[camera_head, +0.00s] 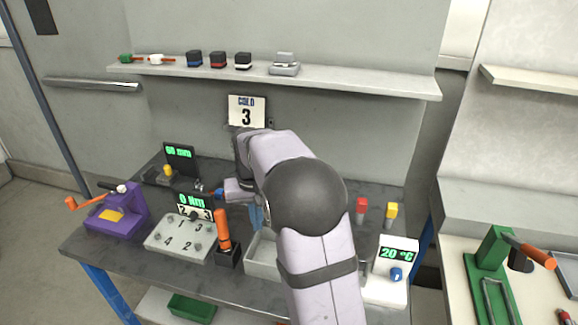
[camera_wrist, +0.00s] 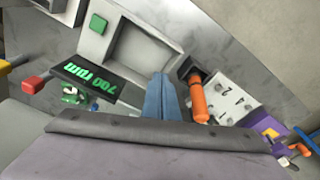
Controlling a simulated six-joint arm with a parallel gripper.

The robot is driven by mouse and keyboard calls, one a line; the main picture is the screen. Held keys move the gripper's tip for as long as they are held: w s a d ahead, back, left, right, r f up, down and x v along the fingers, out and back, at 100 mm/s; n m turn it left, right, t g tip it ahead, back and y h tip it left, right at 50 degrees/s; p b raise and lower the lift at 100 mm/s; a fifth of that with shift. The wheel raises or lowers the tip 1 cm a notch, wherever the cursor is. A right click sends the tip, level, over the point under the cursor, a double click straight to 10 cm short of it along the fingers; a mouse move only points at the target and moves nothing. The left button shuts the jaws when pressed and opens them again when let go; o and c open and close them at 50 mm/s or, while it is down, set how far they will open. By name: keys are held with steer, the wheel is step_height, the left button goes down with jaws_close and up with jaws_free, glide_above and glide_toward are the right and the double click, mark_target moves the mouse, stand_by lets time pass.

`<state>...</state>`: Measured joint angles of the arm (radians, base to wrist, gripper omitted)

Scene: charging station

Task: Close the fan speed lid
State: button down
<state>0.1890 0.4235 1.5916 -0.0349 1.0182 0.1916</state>
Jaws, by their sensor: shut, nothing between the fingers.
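A dark display panel reading "700 rpm" (camera_wrist: 88,82) shows at the left of the wrist view, with a small green part (camera_wrist: 75,97) beside it. I cannot make out a separate lid on it or tell how far one stands open. In the head view my arm hides this unit. My gripper (camera_wrist: 162,97) has its blue fingers together and empty, to the right of the display and apart from it, close to a grey open tray (camera_wrist: 148,50). In the head view a small blue part of my gripper (camera_head: 257,215) shows beside my arm, above the tray's back edge.
An orange-handled lever (camera_wrist: 199,102) stands right of my fingers, near the numbered plate (camera_head: 182,238). Red (camera_head: 362,206) and yellow (camera_head: 391,212) parts and a "20 °C" unit (camera_head: 396,258) stand to the right. A shelf (camera_head: 345,78) runs along the wall.

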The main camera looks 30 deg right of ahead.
steer(key=w+d+r+m+p, duration=0.2)
steer(key=w+d+r+p, duration=0.1)
steer(key=d, duration=0.5)
steer(key=w+d+r+m+p, duration=0.3)
steer(key=w+d+r, duration=0.3)
steer(key=d+r, duration=0.1)
steer(key=shift+w+d+r+h, duration=0.2)
steer(key=shift+d+r+h, duration=0.1)
steer(key=shift+d+h, duration=0.15)
steer(key=shift+f, duration=0.1)
step_height(320, 180, down, 10)
steer(key=w+d+p, duration=0.1)
steer(key=p, duration=0.1)
steer(key=shift+s+a+r+p, duration=0.3)
steer(key=shift+s+a, duration=0.35)
steer(key=shift+s+a+r+p, duration=0.25)
steer(key=shift+s+a, duration=0.4)
steer(key=shift+s+a+f+t+b, duration=0.15)
steer(key=shift+t+b, duration=0.15)
steer(key=shift+b, duration=0.45)
